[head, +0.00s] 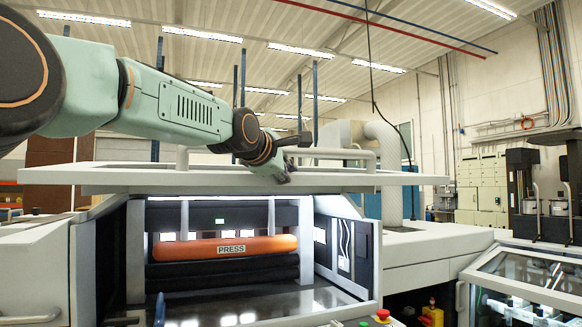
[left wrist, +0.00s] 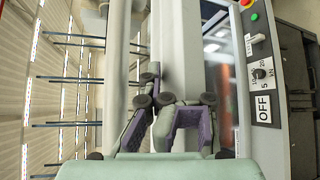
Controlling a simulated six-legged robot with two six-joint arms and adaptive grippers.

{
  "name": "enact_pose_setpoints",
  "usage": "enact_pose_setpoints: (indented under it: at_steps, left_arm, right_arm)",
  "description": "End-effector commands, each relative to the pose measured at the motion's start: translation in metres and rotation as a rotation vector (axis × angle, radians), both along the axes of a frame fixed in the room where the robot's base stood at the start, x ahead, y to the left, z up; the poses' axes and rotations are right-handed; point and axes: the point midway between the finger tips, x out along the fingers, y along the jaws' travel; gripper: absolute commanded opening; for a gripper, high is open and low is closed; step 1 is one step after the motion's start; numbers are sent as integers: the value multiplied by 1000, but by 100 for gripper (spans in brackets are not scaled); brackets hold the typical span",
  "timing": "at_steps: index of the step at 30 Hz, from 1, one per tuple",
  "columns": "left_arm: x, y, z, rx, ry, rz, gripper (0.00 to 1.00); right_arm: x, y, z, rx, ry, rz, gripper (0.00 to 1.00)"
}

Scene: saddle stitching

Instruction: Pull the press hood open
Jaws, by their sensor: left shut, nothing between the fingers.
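The press hood (head: 230,181) is a broad pale panel lying roughly level above the front opening of the press. A pale bar handle (head: 335,153) runs along its top. Inside the opening is an orange bar marked PRESS (head: 228,247). My left gripper (head: 287,172) is at the middle of the hood's front edge, close beside the handle. In the left wrist view the left gripper (left wrist: 156,95) shows dark joints and purple pads. It is shut with nothing between its fingers, against or just in front of the pale hood; contact is unclear. My right gripper is out of view.
A control panel with an OFF label (left wrist: 263,108) and a green button (left wrist: 254,16) shows in the left wrist view. A glass-covered unit (head: 530,275) stands at the right of the press. A pale duct (head: 388,165) rises behind. The space above the hood is open.

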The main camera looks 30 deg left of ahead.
Motion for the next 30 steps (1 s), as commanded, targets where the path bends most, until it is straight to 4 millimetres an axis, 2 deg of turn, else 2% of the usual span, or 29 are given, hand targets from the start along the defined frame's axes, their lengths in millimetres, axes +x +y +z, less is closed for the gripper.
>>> enact_pose_setpoints:
  at_steps: [1, 18, 30]
  left_arm:
    - [2, 2, -15, -6, 29, -1, 0]
    - [2, 1, -15, -6, 29, -1, 0]
    - [2, 1, -15, -4, 29, -1, 34]
  right_arm:
    - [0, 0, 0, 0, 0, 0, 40]
    - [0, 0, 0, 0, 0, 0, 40]
    - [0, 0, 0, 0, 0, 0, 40]
